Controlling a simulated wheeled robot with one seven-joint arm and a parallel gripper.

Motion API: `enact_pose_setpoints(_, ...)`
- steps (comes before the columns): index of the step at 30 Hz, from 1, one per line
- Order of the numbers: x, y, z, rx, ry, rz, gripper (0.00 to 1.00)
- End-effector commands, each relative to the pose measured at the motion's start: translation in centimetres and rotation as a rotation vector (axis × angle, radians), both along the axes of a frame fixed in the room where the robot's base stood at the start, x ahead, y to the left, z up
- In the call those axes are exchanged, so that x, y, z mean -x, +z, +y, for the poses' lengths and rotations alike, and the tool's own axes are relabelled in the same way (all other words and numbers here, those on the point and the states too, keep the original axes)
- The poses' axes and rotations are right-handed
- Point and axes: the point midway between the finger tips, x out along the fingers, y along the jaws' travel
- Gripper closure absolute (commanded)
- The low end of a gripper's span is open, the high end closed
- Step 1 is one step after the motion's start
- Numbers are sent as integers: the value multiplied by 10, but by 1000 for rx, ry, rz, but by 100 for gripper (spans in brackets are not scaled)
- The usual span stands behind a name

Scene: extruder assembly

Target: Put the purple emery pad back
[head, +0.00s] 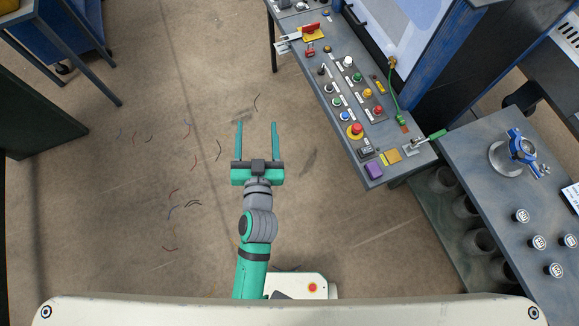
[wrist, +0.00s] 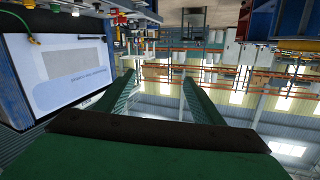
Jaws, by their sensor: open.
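The purple emery pad (head: 374,170) lies at the near end of the grey control panel, at its left edge, in the head view. A yellow pad (head: 392,157) lies just to its right. My gripper (head: 257,125) is open and empty over bare floor, to the left of the panel and well apart from the pad. In the wrist view its two green fingers (wrist: 157,92) are spread with nothing between them. I cannot make out the purple pad in the wrist view.
The control panel (head: 329,105) carries several buttons, a red emergency stop (head: 355,130) and levers. A grey table (head: 474,172) at the right holds a blue clamp-like part (head: 522,145) and several white-topped knobs. The floor (head: 150,170) at the left is clear except for wire scraps.

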Motion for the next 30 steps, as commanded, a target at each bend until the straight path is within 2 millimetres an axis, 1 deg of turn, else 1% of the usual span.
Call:
enact_pose_setpoints(1, 22, -12, -1, -11, -20, 27, 38)
enact_pose_setpoints(2, 34, -18, -4, -17, -33, 37, 38)
enact_pose_setpoints(3, 50, -25, -8, -19, -49, 52, 38)
enact_pose_setpoints(5, 74, -34, -15, -19, -73, 70, 38)
enact_pose_setpoints(6, 90, -39, -20, -16, -84, 81, 38)
enact_pose_setpoints(8, 115, -45, -27, -7, -99, 98, 38)
enact_pose_setpoints(9, 131, -48, -33, 3, -106, 108, 38)
enact_pose_setpoints(11, 155, -50, -41, 21, -113, 119, 38)
enact_pose_setpoints(12, 171, -51, -47, 34, -113, 127, 38)
enact_pose_setpoints(15, 206, -48, -61, 72, -104, 137, 38)
enact_pose_setpoints(18, 232, -43, -73, 108, -84, 142, 38)
enact_pose_setpoints(21, 249, -36, -81, 135, -64, 139, 38)
enact_pose_setpoints(24, 258, -32, -86, 152, -50, 137, 38)
enact_pose_setpoints(30, 261, -30, -88, 156, -46, 135, 38)
